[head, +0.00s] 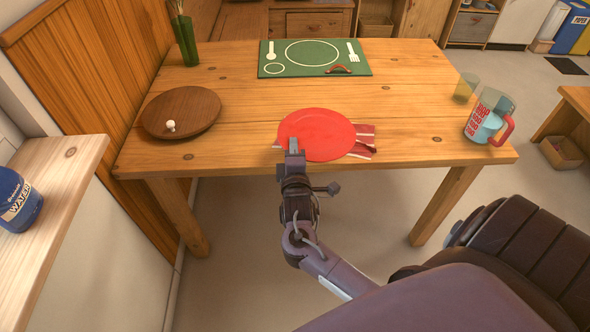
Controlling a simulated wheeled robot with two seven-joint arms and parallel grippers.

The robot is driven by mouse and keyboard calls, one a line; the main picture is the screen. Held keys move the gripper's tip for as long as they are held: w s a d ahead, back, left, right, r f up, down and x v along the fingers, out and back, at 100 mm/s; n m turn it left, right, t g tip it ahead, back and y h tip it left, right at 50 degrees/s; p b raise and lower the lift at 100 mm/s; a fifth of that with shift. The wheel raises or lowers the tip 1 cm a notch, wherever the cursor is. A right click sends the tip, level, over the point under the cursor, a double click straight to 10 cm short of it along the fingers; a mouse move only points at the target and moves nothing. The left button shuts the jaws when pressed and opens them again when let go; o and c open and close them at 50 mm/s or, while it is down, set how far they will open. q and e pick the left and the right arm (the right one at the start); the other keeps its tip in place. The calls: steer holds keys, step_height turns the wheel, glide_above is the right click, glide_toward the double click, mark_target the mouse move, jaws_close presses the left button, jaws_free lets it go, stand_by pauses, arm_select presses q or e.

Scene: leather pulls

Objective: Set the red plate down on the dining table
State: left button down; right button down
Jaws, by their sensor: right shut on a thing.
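The red plate (318,132) is over the near middle of the wooden dining table (240,110), roughly level. My right gripper (289,147) is shut on its near left rim at the table's front edge. I cannot tell whether the plate touches the tabletop or hangs just above it. The plate partly covers red-and-white strips like bacon (364,142) at its right. My left gripper is not in view.
A green placemat (330,68) with printed cutlery lies at the back. A round wooden board (195,108) with a small white item is at left. A jug with a red handle (488,118) and a glass (465,87) stand at right. A green vase (187,42) stands at the back left.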

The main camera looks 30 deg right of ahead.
step_height(320, 180, down, 9)
steer(key=b, duration=0.1)
stand_by(0.3)
steer(key=shift+f, duration=0.25)
steer(key=c, duration=1.6)
jaws_free()
steer(key=v, duration=1.2)
steer(key=shift+s+r, duration=0.1)
steer(key=shift+r, duration=0.15)
